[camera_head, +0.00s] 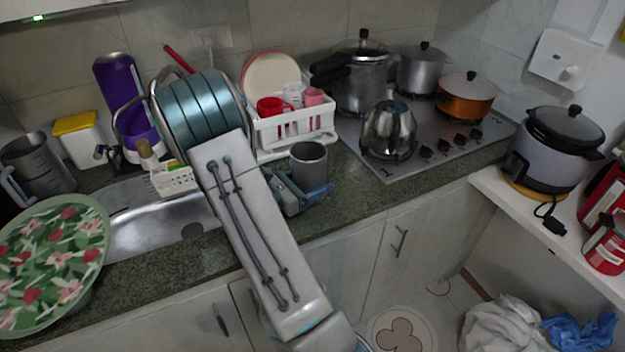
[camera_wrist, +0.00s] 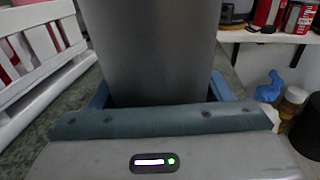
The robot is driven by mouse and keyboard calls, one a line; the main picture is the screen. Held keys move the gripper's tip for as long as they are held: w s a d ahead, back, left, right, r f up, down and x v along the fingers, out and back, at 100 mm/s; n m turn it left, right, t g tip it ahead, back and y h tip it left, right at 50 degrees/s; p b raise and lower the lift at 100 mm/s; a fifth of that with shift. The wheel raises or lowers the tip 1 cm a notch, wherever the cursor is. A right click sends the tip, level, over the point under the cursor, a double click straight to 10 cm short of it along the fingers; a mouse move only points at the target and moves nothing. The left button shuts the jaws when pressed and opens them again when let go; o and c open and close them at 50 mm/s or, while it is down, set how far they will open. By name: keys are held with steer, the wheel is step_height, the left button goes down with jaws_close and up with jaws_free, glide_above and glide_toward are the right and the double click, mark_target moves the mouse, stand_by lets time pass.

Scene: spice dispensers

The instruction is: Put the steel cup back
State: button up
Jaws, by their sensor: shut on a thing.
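The steel cup (camera_head: 308,165) is a plain grey cylinder, upright, above the dark granite counter just in front of the dish rack. My gripper (camera_head: 312,194) is shut on its lower part. In the wrist view the cup (camera_wrist: 152,50) fills the middle, between the blue fingers (camera_wrist: 160,100). I cannot tell whether the cup's base touches the counter, as my fingers hide it.
The white dish rack (camera_head: 292,128) with plates and red and white cups stands right behind the cup. A kettle (camera_head: 388,130) and pots stand on the stove to the right. The sink (camera_head: 160,225) is left. Some counter (camera_head: 385,200) is clear at right.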

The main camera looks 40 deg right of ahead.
steer(key=shift+f, duration=0.15)
steer(key=o, duration=1.1)
